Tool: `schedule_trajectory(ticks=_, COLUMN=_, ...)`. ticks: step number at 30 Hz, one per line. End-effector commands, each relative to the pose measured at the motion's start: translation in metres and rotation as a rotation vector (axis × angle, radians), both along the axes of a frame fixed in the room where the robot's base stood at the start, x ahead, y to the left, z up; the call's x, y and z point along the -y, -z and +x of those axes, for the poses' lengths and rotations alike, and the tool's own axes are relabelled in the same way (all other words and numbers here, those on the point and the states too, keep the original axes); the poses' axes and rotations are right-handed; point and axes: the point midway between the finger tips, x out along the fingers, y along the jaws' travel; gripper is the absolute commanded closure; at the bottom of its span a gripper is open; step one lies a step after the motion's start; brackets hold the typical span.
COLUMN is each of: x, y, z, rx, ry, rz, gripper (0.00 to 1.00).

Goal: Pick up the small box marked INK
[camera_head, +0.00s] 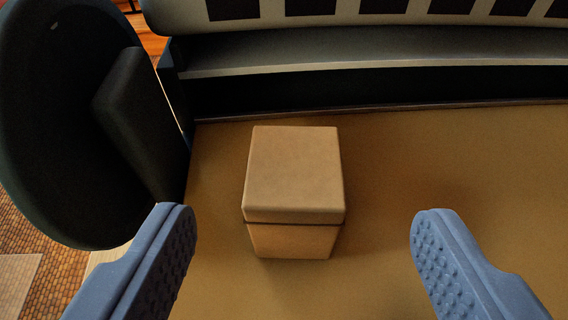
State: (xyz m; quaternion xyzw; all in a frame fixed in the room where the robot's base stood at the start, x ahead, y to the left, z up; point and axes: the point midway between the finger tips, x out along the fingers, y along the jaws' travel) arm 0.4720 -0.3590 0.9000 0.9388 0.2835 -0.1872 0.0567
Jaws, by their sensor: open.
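A small plain tan box (293,178) with a lid seam near its lower part stands on a brown-yellow surface, a little left of the middle of the view. No INK marking shows on its visible faces, so I cannot tell whether it is the one named. My gripper (303,222) is open, with one blue studded finger at the lower left and the other at the lower right. The box lies between and slightly beyond the fingertips, nearer the left one. Neither finger appears to touch it.
A long grey and black ledge (370,68) runs behind the box, with a pale panel with dark squares above it. A large dark rounded object (75,110) stands close at the left. The surface (470,170) right of the box is clear. Brick-patterned floor shows lower left.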

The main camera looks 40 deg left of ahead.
Motion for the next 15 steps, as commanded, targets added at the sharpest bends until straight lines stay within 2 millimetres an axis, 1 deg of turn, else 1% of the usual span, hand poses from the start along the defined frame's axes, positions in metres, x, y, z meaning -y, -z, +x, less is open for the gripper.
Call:
schedule_trajectory(ticks=1, x=-0.006, y=0.005, z=0.007, rx=0.0, ry=-0.004, rz=0.002, gripper=0.34)
schedule_trajectory(ticks=6, x=-0.018, y=0.014, z=0.026, rx=0.001, ry=-0.002, rz=0.003, gripper=0.34)
schedule_trajectory(ticks=15, x=-0.028, y=0.022, z=0.04, rx=-0.001, ry=-0.001, rz=0.001, gripper=0.34)
